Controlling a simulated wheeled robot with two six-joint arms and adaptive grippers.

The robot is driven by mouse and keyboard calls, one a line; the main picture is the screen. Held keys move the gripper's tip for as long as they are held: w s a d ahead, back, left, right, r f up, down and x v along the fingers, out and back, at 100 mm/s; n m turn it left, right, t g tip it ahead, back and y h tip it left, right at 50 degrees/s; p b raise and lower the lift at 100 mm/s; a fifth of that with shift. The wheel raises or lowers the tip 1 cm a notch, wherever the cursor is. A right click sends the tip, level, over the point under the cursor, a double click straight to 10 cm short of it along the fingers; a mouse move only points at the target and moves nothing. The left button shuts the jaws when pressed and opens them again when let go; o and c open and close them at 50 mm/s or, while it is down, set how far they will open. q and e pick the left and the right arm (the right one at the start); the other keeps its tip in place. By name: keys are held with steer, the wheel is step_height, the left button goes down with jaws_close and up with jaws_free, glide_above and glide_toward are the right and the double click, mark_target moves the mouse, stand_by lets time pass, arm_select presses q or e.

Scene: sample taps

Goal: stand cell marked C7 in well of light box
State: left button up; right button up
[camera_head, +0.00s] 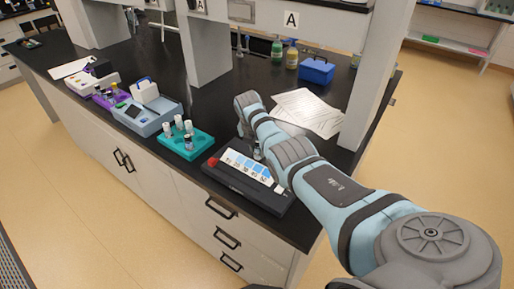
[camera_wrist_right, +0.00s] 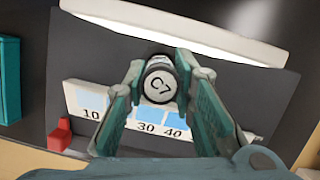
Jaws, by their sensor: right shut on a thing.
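The cell marked C7 (camera_wrist_right: 160,84) shows in the wrist view as a round grey-white cap, seen from above. My right gripper (camera_wrist_right: 158,78) is shut on it, one finger on each side. In the head view my right gripper (camera_head: 248,137) is over the back of the dark light box (camera_head: 243,187), partly hidden by its own arm. In the wrist view the light box (camera_wrist_right: 85,60) lies under the cell, with a bright white panel behind. The well, and whether the cell touches the box, I cannot make out. My left gripper is not in view.
Papers (camera_head: 318,112) lie behind; a shelf post (camera_head: 372,75) stands at right.

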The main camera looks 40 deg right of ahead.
steer(key=shift+d, duration=0.2)
steer(key=shift+f+b, duration=0.5)
steer(key=shift+f, duration=0.2)
steer(key=shift+d, duration=0.1)
steer(key=o, duration=0.8)
steer(key=shift+o, duration=1.1)
steer(key=shift+w+d, duration=0.15)
